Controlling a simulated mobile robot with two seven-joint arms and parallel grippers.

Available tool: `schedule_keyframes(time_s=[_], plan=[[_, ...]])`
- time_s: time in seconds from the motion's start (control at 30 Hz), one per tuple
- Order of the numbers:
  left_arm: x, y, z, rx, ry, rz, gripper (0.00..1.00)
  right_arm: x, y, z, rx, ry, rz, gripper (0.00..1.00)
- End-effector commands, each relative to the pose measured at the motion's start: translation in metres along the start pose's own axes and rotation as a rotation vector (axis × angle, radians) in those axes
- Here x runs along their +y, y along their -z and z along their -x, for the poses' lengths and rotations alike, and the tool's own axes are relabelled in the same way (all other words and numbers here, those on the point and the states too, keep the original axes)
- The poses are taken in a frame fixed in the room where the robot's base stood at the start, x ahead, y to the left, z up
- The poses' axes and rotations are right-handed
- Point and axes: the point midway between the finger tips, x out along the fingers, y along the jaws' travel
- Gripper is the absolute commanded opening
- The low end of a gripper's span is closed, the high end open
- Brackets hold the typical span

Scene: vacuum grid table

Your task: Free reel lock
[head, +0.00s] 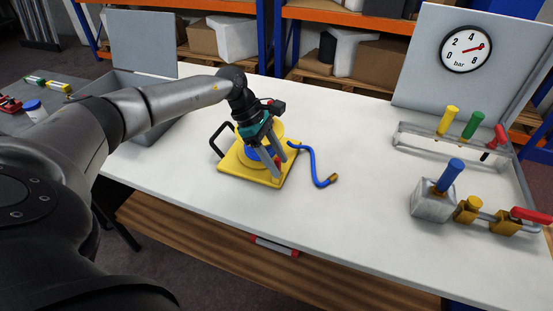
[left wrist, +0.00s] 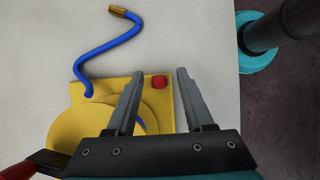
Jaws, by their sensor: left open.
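A yellow hose reel (head: 236,164) with a blue hose (head: 315,168) sits on the white table, and it also shows in the left wrist view (left wrist: 92,116). A small red block, which looks like the reel lock (left wrist: 159,82), sits at a corner of the yellow base; in the head view it is partly hidden by my fingers (head: 278,166). My left gripper (head: 280,164) is open over that corner, fingers pointing down. In the left wrist view the red block lies beyond and between the fingertips (left wrist: 160,75). Contact cannot be told. My right gripper is not in view.
A pressure gauge (head: 466,49) stands on a grey panel at the back right. A rack with several coloured handles and a grey block with a blue handle (head: 433,202) stand at right. A grey open box (head: 150,95) is at left. The table's middle is clear.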

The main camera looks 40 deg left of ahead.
Motion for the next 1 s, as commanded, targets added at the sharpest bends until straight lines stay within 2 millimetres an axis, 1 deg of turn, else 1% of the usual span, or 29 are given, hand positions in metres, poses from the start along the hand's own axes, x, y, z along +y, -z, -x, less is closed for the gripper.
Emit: schedule_keyframes(time_s=[0.17, 0.27, 0.5, 0.6, 0.7, 0.8, 1.0], plan=[[0.001, 0.0, 0.02, 0.001, -0.005, 0.0, 0.53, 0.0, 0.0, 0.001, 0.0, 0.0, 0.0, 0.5], [0.001, 0.0, 0.042, 0.001, -0.006, 0.0, 0.53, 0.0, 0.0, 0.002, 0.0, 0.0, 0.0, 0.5], [0.001, 0.0, 0.101, 0.0, -0.006, 0.001, 0.53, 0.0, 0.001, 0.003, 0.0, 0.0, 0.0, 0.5], [0.001, 0.0, 0.121, 0.0, -0.006, 0.0, 0.53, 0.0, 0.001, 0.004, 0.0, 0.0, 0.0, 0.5], [0.001, 0.0, 0.136, 0.0, -0.004, 0.001, 0.53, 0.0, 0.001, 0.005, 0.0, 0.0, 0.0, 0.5], [0.0, 0.0, 0.146, 0.0, -0.003, 0.001, 0.53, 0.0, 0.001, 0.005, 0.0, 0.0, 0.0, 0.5], [0.0, 0.0, 0.152, -0.001, -0.001, 0.0, 0.53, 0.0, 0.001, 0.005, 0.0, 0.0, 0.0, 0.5]])
